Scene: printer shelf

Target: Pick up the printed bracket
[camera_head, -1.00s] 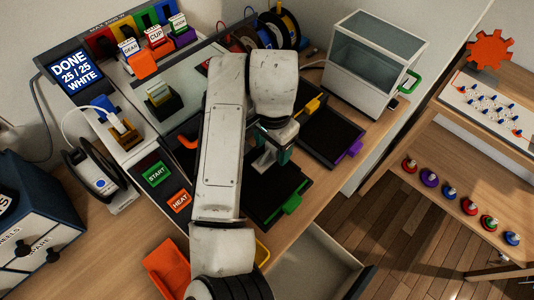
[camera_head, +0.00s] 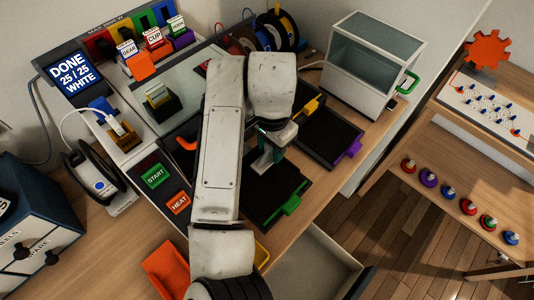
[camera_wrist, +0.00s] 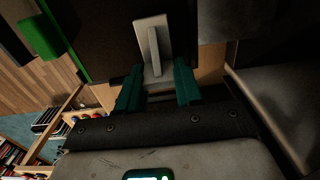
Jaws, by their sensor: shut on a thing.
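The printed bracket (camera_wrist: 153,42) is a pale grey piece with a flat plate and an upright rib. In the wrist view my gripper (camera_wrist: 157,78) has its teal fingers on either side of the bracket's near end, shut on it. In the head view the bracket (camera_head: 263,163) shows as a small pale shape at the dark build plate with the green handle (camera_head: 292,205). My gripper (camera_head: 270,152) is partly hidden there by my wrist. I cannot tell whether the bracket still touches the plate.
A second dark plate with a purple handle (camera_head: 349,150) lies to the right. A glass-topped box (camera_head: 370,65) stands behind it. An open drawer (camera_head: 315,262) juts out in front. An orange bin (camera_head: 167,268) is at the lower left. The START button (camera_head: 154,175) is left of my arm.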

